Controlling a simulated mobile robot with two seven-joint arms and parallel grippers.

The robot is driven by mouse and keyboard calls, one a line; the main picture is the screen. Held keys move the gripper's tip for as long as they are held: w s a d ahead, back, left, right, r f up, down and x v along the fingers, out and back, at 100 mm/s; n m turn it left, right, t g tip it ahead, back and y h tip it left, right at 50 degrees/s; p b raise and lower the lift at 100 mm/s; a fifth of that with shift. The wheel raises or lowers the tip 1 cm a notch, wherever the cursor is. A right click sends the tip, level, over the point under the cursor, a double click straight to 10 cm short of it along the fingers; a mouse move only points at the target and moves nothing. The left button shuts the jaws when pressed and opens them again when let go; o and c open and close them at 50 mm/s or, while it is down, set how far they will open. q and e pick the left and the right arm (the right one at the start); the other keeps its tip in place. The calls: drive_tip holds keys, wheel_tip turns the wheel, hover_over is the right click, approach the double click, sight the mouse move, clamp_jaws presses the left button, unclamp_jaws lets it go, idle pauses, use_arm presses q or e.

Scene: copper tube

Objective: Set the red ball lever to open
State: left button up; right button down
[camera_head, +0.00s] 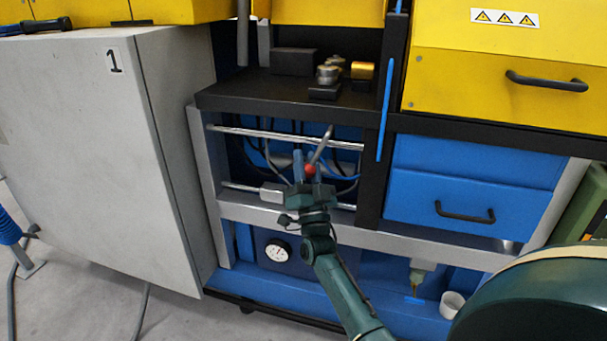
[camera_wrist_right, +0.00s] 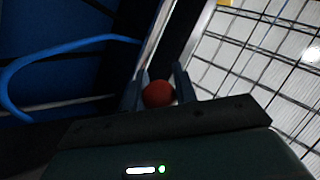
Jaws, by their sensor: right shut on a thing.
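The red ball (camera_head: 310,169) of the lever sits between the fingers of my right gripper (camera_head: 305,166), in the open bay below the black shelf. The lever's grey rod (camera_head: 321,144) runs from the ball up and slightly right. In the right wrist view, the red ball (camera_wrist_right: 158,94) lies between the two fingers of my right gripper (camera_wrist_right: 160,88), which is shut on it. The lever's far end is hard to make out against the frame. My left gripper is not in view.
Two chrome rails (camera_head: 285,136) cross the bay, with dark and blue hoses behind. A blue drawer (camera_head: 470,195) is to the right, a grey cabinet (camera_head: 95,150) to the left. A pressure gauge (camera_head: 278,251) and a white cup (camera_head: 451,304) are lower down.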

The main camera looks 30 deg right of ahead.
use_arm(q)
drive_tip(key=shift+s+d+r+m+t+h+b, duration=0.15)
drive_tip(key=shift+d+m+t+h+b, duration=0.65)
drive_tip(key=shift+b, duration=1.35)
use_arm(e)
drive_tip(key=shift+w+a+r+m+g+h, duration=0.25)
drive_tip(key=shift+m+g+h, duration=0.25)
drive_tip(key=shift+m+h, duration=0.8)
drive_tip(key=shift+w+a+r+m+g+h, duration=0.15)
drive_tip(key=shift+w+r+m+g+h, duration=0.25)
drive_tip(key=shift+m+h, duration=0.9)
drive_tip(key=shift+w+a+r+m+g+h, duration=0.1)
drive_tip(key=shift+a+r+m+g+h, duration=0.15)
drive_tip(key=shift+m+g+h, duration=0.7)
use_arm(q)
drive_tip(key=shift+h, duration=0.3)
use_arm(e)
drive_tip(key=shift+r+m+t+h, duration=0.1)
drive_tip(key=shift+m+t+h, duration=0.2)
drive_tip(key=shift+m, duration=0.25)
drive_tip(key=c, duration=1.1)
unclamp_jaws()
drive_tip(key=shift+f, duration=0.2)
